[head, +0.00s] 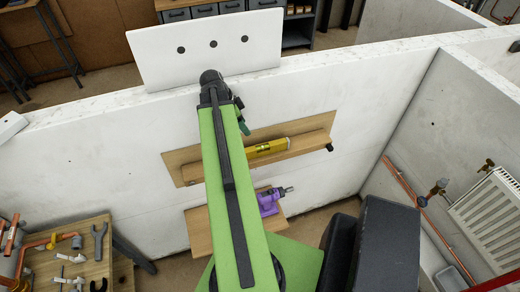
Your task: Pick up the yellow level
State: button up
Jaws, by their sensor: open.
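The yellow level (268,148) lies on a wooden wall shelf (312,143), near the middle of its length. Its left end is close to my green arm in the picture, and the arm hides the shelf there. My gripper (243,124) shows only in small part beside the dark end of my arm, above and left of the level in the picture. It is open, with nothing seen in it. It appears apart from the level; the distance in depth is hard to tell.
A purple drill (268,203) sits on a lower wooden surface (198,232). A dark box (388,245) stands at front right. A bench (95,262) with a wrench and pipe fittings is at left. A radiator (490,215) and copper pipes line the right wall.

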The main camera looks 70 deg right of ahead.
jog(key=b, duration=1.1)
send_near(262, 146)
jog(key=x, duration=0.5)
jog(key=shift+w+a+f, duration=0.2)
jog(key=shift+d, duration=0.1)
jog(key=b+x, duration=0.5)
jog(key=shift+s+d, duration=0.15)
jog(key=shift+s, duration=0.25)
jog(key=shift+r, duration=0.15)
grip_shut()
